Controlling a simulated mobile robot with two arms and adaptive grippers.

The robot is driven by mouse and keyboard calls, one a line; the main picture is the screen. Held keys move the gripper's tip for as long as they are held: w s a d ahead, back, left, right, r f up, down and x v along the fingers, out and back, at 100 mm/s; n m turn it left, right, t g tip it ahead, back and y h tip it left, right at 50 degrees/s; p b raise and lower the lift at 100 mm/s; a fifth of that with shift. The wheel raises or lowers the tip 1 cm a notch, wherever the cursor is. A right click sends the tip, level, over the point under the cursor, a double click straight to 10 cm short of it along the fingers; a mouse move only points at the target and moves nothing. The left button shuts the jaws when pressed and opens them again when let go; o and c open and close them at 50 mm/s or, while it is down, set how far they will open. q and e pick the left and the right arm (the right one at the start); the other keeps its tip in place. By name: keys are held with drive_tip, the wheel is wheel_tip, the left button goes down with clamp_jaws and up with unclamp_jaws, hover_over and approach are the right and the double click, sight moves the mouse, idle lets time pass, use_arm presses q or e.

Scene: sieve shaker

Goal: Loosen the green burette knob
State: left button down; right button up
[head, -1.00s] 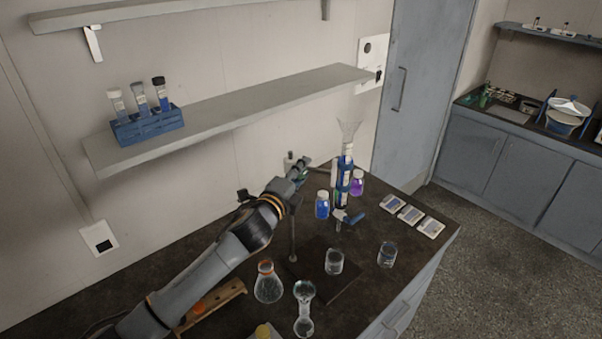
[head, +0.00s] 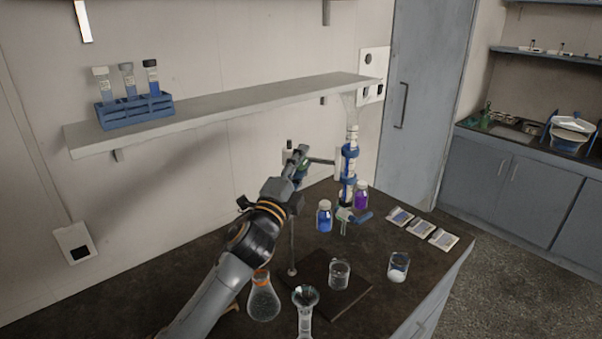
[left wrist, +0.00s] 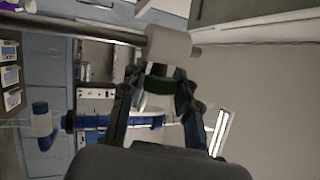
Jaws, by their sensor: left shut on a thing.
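The green burette knob (left wrist: 158,88) shows dark green between the fingers of my left gripper (left wrist: 160,76) in the left wrist view. The fingers are shut on it from both sides and partly hide it. The knob sits against a pale clamp block (left wrist: 168,45) on a metal rod. In the head view my left gripper (head: 300,158) is at the top of the stand rod (head: 291,245), and a little green shows beside it. The burette (head: 349,165), with blue clamps, stands upright to the right of the gripper. My right gripper is not in view.
A blue-liquid bottle (head: 324,216) and a purple-liquid bottle (head: 361,195) stand near the burette. A beaker (head: 339,273), an orange-topped flask (head: 263,300) and another beaker (head: 398,267) are in front. The wall shelf (head: 240,107) is above the arm.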

use_arm(q)
drive_tip(key=c, duration=1)
unclamp_jaws()
drive_tip(key=shift+o, duration=0.2)
drive_tip(key=v, duration=1.2)
